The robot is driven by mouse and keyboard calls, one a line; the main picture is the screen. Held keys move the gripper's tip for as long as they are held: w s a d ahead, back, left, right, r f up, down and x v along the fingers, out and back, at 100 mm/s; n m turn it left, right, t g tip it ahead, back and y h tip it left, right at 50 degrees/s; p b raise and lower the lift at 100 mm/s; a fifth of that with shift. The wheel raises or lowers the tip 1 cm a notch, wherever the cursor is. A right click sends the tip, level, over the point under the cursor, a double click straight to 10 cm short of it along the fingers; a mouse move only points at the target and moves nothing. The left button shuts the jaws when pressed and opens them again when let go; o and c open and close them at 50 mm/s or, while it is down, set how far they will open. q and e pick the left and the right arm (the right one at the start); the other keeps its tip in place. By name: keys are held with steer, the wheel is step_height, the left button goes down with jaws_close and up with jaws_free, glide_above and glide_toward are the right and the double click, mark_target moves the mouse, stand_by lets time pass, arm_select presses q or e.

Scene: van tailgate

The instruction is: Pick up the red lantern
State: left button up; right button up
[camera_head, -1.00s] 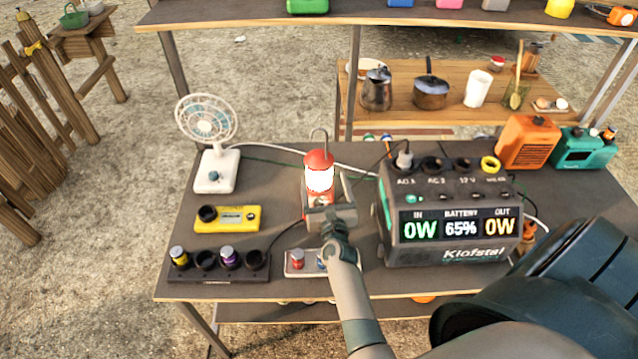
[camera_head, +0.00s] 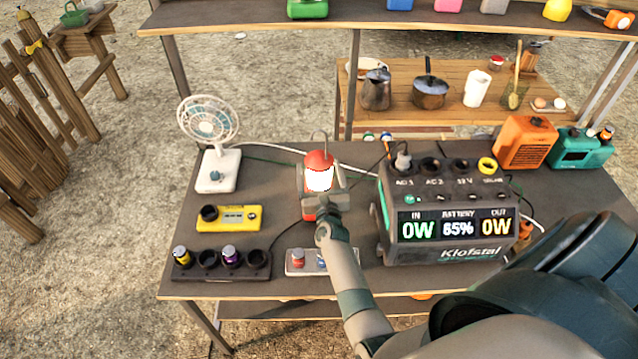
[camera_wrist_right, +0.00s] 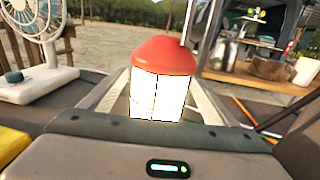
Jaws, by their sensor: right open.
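The red lantern (camera_head: 318,161) stands upright on the dark table, with a red cap, a glowing white body, a red base and a wire handle on top. My right gripper (camera_head: 321,190) is open at the lantern, with a finger on either side of its glowing body. In the right wrist view, the lantern (camera_wrist_right: 162,78) is between the two open fingers of my right gripper (camera_wrist_right: 160,90); I cannot tell whether they touch it. The lantern's base is hidden there by the gripper body. My left gripper is not in view.
A grey power station (camera_head: 447,215) stands close on the right. A white fan (camera_head: 213,145) and a yellow device (camera_head: 230,218) are on the left. A battery rack (camera_head: 222,265) and a small tray (camera_head: 306,270) lie along the front. Cables run behind the lantern.

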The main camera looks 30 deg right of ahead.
mark_target(319, 154)
steer(key=shift+c, duration=0.6)
steer(key=c, duration=1.5)
steer(key=shift+r, duration=0.1)
steer(key=shift+c, duration=0.2)
steer(key=shift+r, duration=0.1)
step_height(319, 154, up, 10)
steer(key=p, duration=0.8)
